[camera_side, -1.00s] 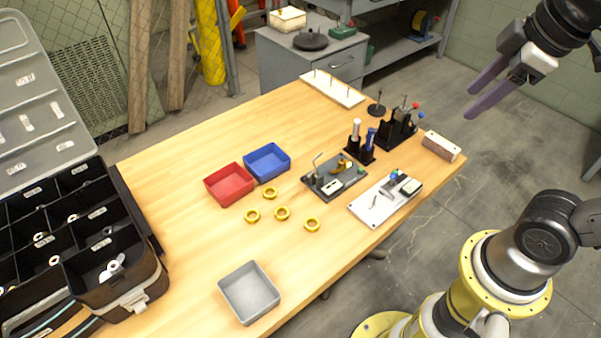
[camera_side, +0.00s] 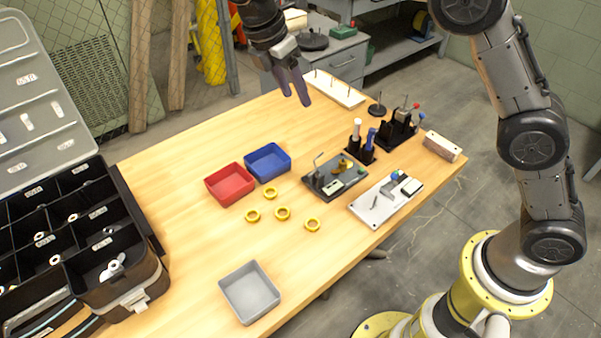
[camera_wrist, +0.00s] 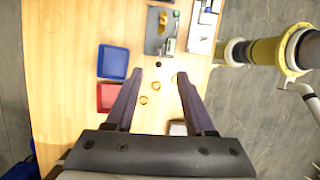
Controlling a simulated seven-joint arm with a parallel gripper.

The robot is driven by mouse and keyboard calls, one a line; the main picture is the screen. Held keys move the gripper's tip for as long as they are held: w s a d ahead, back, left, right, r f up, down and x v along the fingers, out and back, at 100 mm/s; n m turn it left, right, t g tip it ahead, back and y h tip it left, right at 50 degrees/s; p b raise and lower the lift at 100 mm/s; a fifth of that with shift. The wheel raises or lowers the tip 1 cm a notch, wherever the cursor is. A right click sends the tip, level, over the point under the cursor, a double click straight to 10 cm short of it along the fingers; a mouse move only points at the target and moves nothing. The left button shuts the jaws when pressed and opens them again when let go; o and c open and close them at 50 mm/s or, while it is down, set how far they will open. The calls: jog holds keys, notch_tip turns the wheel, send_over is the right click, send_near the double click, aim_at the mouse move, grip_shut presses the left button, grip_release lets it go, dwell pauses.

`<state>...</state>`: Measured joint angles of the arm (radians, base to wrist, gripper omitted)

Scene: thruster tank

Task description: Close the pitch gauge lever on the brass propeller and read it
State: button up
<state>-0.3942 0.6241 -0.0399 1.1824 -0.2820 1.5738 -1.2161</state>
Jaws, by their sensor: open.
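The pitch gauge is a dark grey plate (camera_side: 350,183) with an upright lever (camera_side: 317,162) at its left end and a small display block (camera_side: 332,187). A brass propeller (camera_side: 343,166) sits on the plate near its back edge. The lever stands up, apart from the propeller. In the wrist view the gauge plate (camera_wrist: 155,46) is at the top, with the brass propeller (camera_wrist: 168,46) on it. My gripper (camera_side: 297,97) is open and empty, high above the back of the table. Its fingers (camera_wrist: 157,75) also show in the wrist view.
A blue bin (camera_side: 267,163) and a red bin (camera_side: 229,184) stand left of the gauge. Several brass rings (camera_side: 282,213) lie in front. A white plate fixture (camera_side: 386,199) and black tool stands (camera_side: 396,130) are to the right. A grey tray (camera_side: 249,292) is near the front.

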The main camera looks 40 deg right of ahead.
jog(key=n+g, duration=0.1)
send_near(303, 178)
jog(key=a+v, duration=0.1)
jog(key=v, duration=0.4)
jog(key=shift+h, duration=0.4)
jog(key=x, duration=1.3)
jog(key=shift+d+f, duration=0.15)
jog(key=shift+f, duration=0.2)
jog(key=shift+c, duration=0.2)
grip_shut()
